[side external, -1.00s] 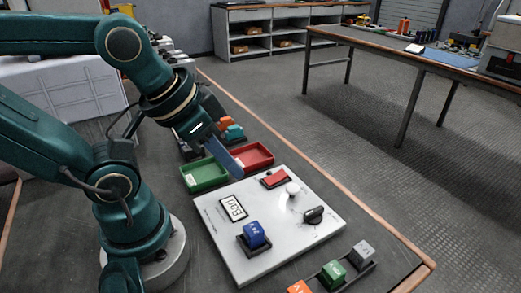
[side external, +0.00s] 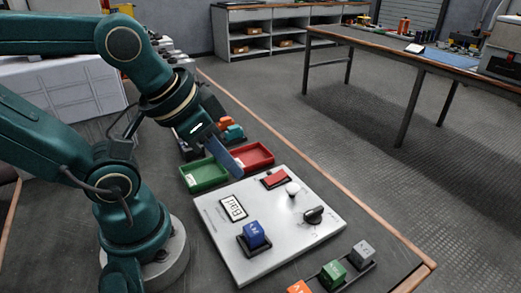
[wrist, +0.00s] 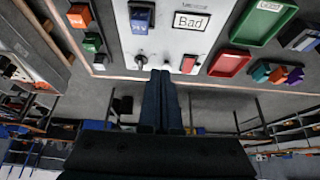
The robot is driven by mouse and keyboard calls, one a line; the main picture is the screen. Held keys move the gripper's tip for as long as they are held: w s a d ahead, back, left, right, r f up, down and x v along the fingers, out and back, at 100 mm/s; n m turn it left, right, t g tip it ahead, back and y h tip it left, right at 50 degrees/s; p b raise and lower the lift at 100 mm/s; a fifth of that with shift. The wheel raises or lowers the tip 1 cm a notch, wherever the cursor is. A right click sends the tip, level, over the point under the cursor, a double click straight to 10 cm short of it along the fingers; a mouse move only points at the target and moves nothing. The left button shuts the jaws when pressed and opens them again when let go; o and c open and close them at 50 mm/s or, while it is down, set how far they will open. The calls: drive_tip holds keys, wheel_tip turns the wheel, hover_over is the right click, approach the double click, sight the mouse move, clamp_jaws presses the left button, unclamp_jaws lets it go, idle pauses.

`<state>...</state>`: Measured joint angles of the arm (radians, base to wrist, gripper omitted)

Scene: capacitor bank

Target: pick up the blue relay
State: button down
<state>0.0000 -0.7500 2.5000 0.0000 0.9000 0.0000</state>
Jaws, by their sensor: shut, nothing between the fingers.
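The blue relay (side external: 254,234) sits upright in a dark socket on the near part of the white test panel (side external: 225,250). It also shows at the top of the wrist view (wrist: 140,20). My gripper (side external: 238,172) is shut and empty above the panel's far left edge, close to the trays and well apart from the relay. In the wrist view its dark fingers (wrist: 161,75) are together, pointing up the picture toward the panel edge.
A rack with orange, green (side external: 333,272) and grey relays stands in front.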

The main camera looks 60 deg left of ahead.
drive_tip(key=shift+c, duration=2.2)
unclamp_jaws()
drive_tip(key=g, duration=0.5)
hover_over(254, 228)
drive_tip(key=f, duration=0.6)
drive_tip(key=shift+w+a+f, duration=0.15)
drive_tip(key=shift+w+f, duration=0.05)
drive_tip(key=shift+s+f+g, duration=0.25)
drive_tip(key=shift+f+g, duration=0.05)
drive_tip(key=shift+f, duration=2.7)
